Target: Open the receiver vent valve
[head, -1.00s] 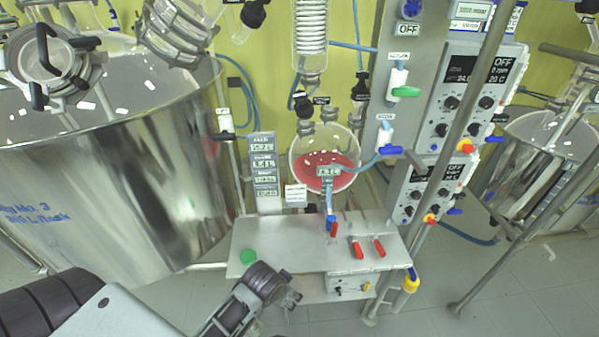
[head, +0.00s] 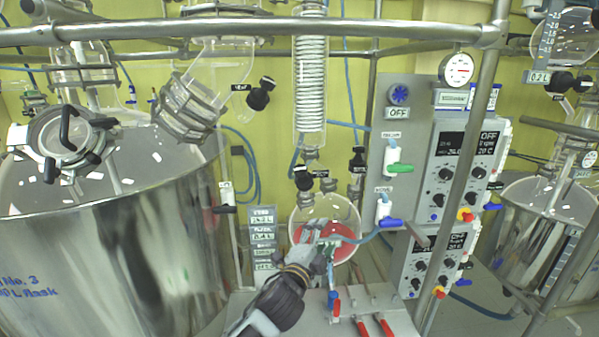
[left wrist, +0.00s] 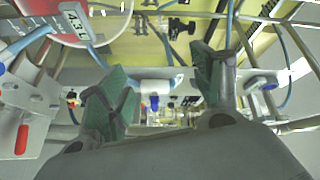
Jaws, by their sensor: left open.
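The round glass receiver flask (head: 345,215) with red liquid hangs in the middle of the head view. My left gripper (head: 313,243) is in front of its lower part, open and empty. A white valve with a blue handle (head: 386,211) is on the grey panel to the right of the gripper, apart from it; a blue hose runs from it towards the flask. A white valve with a green handle (head: 394,158) sits above it. The valve labels are too small to read. In the left wrist view a blue-handled white valve (left wrist: 155,88) appears beyond and between the open fingers (left wrist: 163,75).
Red-handled valves (head: 361,326) stand on the steel bench (head: 305,318) below. A large steel vessel (head: 120,255) fills the left. Control boxes (head: 463,165) and steel posts stand to the right of the panel (head: 405,110). A horizontal rail (head: 250,28) crosses the top.

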